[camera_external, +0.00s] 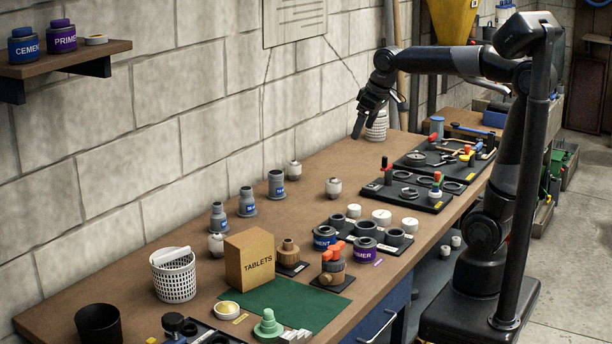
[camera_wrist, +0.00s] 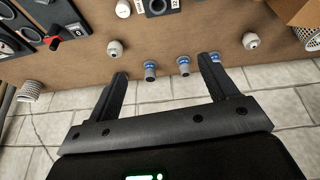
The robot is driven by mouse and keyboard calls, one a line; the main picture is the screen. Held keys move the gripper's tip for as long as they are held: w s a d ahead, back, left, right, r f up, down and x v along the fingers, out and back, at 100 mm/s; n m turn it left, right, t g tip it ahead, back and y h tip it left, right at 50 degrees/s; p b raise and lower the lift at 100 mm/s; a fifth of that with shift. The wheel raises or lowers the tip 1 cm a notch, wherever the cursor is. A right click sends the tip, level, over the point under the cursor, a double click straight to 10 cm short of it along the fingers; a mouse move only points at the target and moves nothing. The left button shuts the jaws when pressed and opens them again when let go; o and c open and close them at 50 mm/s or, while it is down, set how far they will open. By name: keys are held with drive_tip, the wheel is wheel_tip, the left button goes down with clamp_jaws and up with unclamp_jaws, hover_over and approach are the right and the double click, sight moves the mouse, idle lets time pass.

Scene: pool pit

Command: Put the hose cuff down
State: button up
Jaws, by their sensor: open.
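Three grey flared cuffs with blue labels stand upright in a row on the bench near the wall: a near one (camera_external: 218,219), a middle one (camera_external: 247,203) and a far one (camera_external: 276,185). They also show in the wrist view as a left cuff (camera_wrist: 150,70), a middle cuff (camera_wrist: 183,66) and a right cuff, partly hidden by a finger. I cannot tell which one the task names. My gripper (camera_external: 368,121) is open and empty, raised above the back of the bench, well apart from the cuffs. Its spread fingers show in the wrist view (camera_wrist: 165,68).
White round floats (camera_external: 333,187) stand near the cuffs. A white ribbed piece (camera_external: 377,126) stands behind my gripper. Black boards (camera_external: 408,197) with fittings lie to the right. A tablets box (camera_external: 249,262) and white basket (camera_external: 174,280) stand at the near end.

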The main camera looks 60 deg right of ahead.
drive_tip(key=s+f, duration=0.4)
drive_tip(key=s, duration=0.3)
drive_tip(key=s+a+f+m+t, duration=0.1)
drive_tip(key=s+f, duration=0.3)
drive_tip(key=s, duration=0.4)
drive_tip(key=shift+a+f, duration=0.15)
drive_tip(key=shift+a, duration=0.05)
drive_tip(key=shift+o, duration=0.4)
